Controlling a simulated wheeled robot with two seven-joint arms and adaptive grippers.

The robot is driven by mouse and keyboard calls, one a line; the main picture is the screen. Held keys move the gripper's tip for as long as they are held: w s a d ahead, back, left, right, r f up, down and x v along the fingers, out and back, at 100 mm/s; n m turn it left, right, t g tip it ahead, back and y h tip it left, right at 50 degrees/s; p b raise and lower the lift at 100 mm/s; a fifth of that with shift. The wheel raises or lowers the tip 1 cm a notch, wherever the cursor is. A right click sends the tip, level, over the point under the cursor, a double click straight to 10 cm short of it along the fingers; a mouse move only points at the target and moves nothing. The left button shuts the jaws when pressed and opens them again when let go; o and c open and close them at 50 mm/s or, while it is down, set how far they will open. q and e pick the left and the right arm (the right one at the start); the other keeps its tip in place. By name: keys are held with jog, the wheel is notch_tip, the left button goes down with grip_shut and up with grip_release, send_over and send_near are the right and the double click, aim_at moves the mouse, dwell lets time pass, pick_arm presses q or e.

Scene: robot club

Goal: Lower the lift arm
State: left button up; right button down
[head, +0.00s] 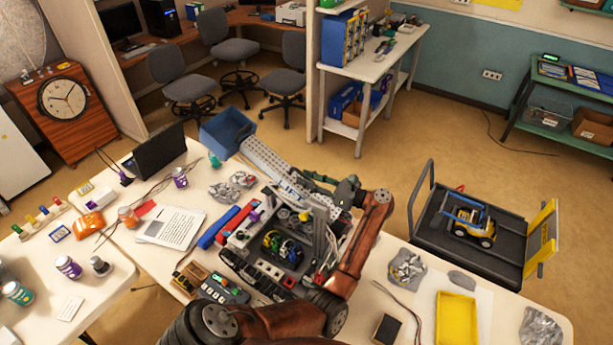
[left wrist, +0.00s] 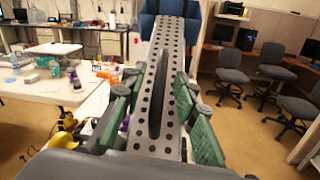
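The lift arm (head: 268,160) is a grey perforated beam with a blue bucket (head: 226,131) at its far end. It belongs to the wheeled club robot (head: 262,268) on the table and is raised, with the bucket above the tabletop. My left gripper (head: 325,186) is at the beam, its reddish-brown arm curving in from the bottom. In the left wrist view the beam (left wrist: 172,60) runs between the green finger pads (left wrist: 158,90), which appear to press on both sides. Part of the bucket shows there behind the beam (left wrist: 148,22). My right gripper is not visible.
A laptop (head: 158,150), papers (head: 172,228) and red and blue bars lie left of the club robot. A yellow tray (head: 456,318) and crumpled silver pieces lie to its right. A cart (head: 470,235) with a small yellow vehicle stands beyond the table on the right.

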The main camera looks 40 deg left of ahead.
pick_arm(q)
jog(key=shift+a, duration=0.2)
grip_shut()
dwell(0.6)
